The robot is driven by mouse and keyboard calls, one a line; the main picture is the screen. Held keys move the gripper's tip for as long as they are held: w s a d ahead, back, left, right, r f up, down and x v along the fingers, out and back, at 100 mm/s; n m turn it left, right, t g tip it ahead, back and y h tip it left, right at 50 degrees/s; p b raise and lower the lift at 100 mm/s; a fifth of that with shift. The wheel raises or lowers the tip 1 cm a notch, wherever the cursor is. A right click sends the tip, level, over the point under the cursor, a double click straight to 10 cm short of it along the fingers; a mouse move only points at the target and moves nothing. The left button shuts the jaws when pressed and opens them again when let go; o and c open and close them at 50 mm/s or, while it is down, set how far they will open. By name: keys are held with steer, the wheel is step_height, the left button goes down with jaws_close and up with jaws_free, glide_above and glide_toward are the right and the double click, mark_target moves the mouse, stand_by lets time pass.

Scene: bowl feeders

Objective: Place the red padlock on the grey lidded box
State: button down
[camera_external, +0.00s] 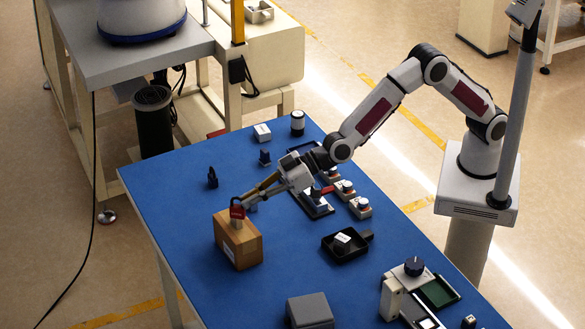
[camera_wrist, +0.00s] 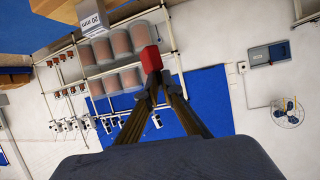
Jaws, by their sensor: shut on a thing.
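The red padlock (camera_external: 237,208) is between my fingertips, and its red body also shows at the finger ends in the wrist view (camera_wrist: 151,58). My gripper (camera_external: 245,199) is shut on it. In the external view the padlock overlaps the top of a brown cardboard box; I cannot tell whether it touches the box. The grey lidded box (camera_external: 310,308) sits at the near edge of the blue table, right of and nearer than the cardboard box. Its lid looks closed and its top bare. My gripper is well away from it.
The cardboard box (camera_external: 246,251) stands at the table's left edge. A black tray (camera_external: 333,249) with a white-labelled item lies right of it. A device with a dark knob (camera_external: 414,266) stands at the near right. Blue table (camera_external: 290,262) is clear between cardboard and grey boxes.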

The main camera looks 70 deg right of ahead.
steer(key=s+a+n+g+y, duration=0.2)
steer(key=s+a+n+y, duration=0.1)
steer(key=s+a, duration=0.4)
steer(key=n+g+y, duration=0.2)
steer(key=n+g, duration=0.3)
steer(key=g, duration=0.1)
glide_above(318, 301)
step_height(318, 301, down, 4)
steer(key=shift+r, duration=0.1)
steer(key=shift+m, duration=0.3)
step_height(318, 301, down, 6)
steer(key=shift+f, duration=0.2)
stand_by(0.5)
steer(key=shift+f, duration=1.85)
